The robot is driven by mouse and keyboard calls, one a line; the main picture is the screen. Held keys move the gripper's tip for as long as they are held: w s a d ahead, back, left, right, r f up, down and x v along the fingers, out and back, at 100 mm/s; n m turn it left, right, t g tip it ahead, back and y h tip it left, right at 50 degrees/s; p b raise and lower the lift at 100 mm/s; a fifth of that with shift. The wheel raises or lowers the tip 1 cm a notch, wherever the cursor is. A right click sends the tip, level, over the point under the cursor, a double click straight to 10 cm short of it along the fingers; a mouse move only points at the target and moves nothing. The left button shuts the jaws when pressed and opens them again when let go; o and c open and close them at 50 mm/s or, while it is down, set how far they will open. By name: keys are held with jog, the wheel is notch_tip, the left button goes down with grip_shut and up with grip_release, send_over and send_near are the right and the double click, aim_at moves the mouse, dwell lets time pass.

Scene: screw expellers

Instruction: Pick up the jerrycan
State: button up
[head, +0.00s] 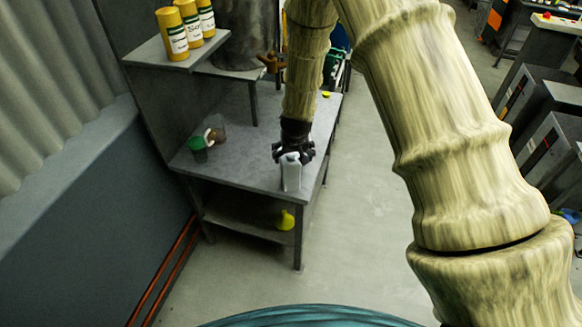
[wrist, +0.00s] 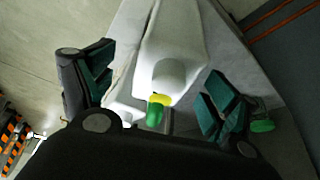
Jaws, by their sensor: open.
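The jerrycan (head: 291,174) is a small white container standing upright near the front right corner of the grey metal table (head: 235,165). My gripper (head: 294,152) is at its upper part, on the far side of it in the head view. In the wrist view the white jerrycan (wrist: 172,48) lies between the two spread fingers of my gripper (wrist: 158,88). A gap shows on both sides, and the fingers are open and hold nothing. A small yellow and green piece (wrist: 157,108) shows by the white body; I cannot tell what it belongs to.
A green-lidded jar (head: 198,148) and a small brown-and-white item (head: 215,134) stand left on the table. A yellow funnel-like thing (head: 285,220) is on the lower shelf. Yellow canisters (head: 188,30) stand on a raised shelf behind. Open floor (head: 365,220) lies right of the table.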

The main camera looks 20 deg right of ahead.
jog(key=shift+w+a+f+p, duration=0.1)
jog(key=shift+w+f+p, duration=0.25)
jog(key=shift+f+p, duration=0.2)
jog(key=shift+w+a+f+p, duration=0.1)
jog(key=shift+w+f+p, duration=0.3)
jog(key=shift+f, duration=0.2)
jog(key=shift+x, duration=1.1)
jog(key=shift+s, duration=0.1)
jog(key=c, duration=1.7)
